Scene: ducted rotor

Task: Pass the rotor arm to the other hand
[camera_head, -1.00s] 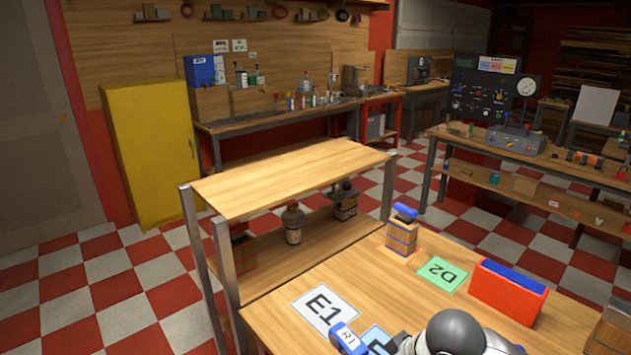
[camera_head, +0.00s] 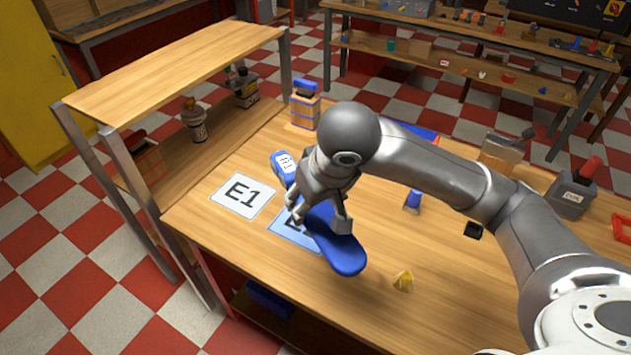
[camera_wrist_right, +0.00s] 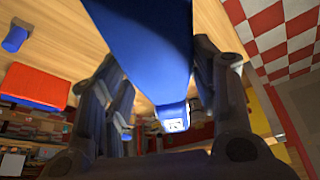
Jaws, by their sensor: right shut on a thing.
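The rotor arm (camera_head: 345,252) is a long blue piece. My right gripper (camera_head: 322,212) is shut around its middle, over the table beside the blue card. A blue end marked R1 (camera_head: 284,166) shows on the far side of the gripper and seems to belong to the same piece; the gripper hides the join. In the right wrist view the rotor arm (camera_wrist_right: 145,45) runs between the two fingers, with a small labelled blue end (camera_wrist_right: 172,117) beyond them. I cannot tell whether it touches the table. My left gripper is not in view.
A white E1 card (camera_head: 243,195) and a partly covered blue card (camera_head: 290,232) lie on the table. A raised shelf (camera_head: 180,62) flanks the left.

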